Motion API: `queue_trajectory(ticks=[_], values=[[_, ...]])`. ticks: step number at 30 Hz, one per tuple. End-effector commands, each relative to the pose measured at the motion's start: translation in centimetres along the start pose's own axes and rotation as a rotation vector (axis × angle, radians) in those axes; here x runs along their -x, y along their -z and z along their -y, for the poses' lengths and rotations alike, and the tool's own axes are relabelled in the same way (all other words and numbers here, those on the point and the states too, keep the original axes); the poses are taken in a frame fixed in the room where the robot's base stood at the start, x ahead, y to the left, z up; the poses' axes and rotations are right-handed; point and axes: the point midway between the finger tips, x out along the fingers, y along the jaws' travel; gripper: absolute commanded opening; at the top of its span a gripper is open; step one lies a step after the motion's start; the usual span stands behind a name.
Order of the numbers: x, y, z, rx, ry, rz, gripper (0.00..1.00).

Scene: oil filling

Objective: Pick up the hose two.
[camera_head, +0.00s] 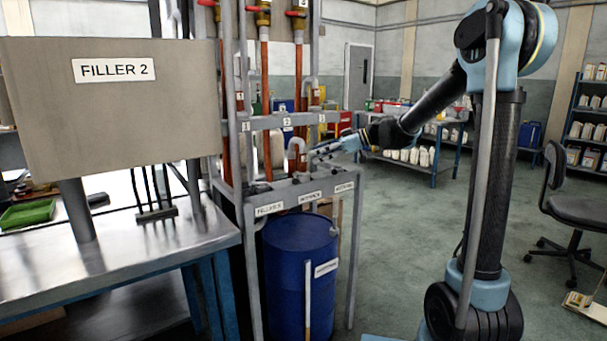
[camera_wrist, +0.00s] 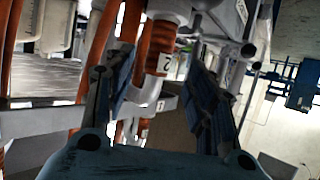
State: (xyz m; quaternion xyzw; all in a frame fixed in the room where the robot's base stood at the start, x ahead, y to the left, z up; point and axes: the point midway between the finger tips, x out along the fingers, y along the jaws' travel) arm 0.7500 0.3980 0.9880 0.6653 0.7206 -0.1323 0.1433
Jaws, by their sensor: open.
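Hose two is an orange ribbed hose with a grey curved end (camera_head: 295,146), at the filler rack under the "2" label. In the wrist view, the orange hose (camera_wrist: 160,45) bears a white "2" tag and its grey elbow shows below it. My gripper (camera_head: 312,154) is at the rack, just right of the hose's curved end. In the wrist view, the two fingers of my gripper (camera_wrist: 160,82) are spread apart, with the hose end appearing in the gap between them. I cannot tell whether either finger touches it.
The rack shelf (camera_head: 325,184) with labels lies below my gripper. A blue drum (camera_head: 298,265) stands under it. Other orange hoses (camera_head: 265,85) hang nearby. A steel table (camera_head: 150,255) with the "FILLER 2" panel (camera_head: 115,100) is at left. Open floor (camera_head: 400,235) lies to the right.

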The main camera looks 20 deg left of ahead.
Motion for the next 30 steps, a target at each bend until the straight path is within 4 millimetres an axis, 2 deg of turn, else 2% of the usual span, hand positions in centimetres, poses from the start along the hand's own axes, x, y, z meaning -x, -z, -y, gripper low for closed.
queue_trajectory(ticks=[4,13,22,30], values=[[-1.8,0.0,0.0,0.000,0.001,0.000,0.51],[-3.3,-0.1,-0.1,0.000,0.001,0.000,0.51],[-7.1,-0.3,-0.2,-0.001,0.002,0.000,0.51],[-7.6,-0.3,-0.2,-0.001,0.000,0.000,0.51]])
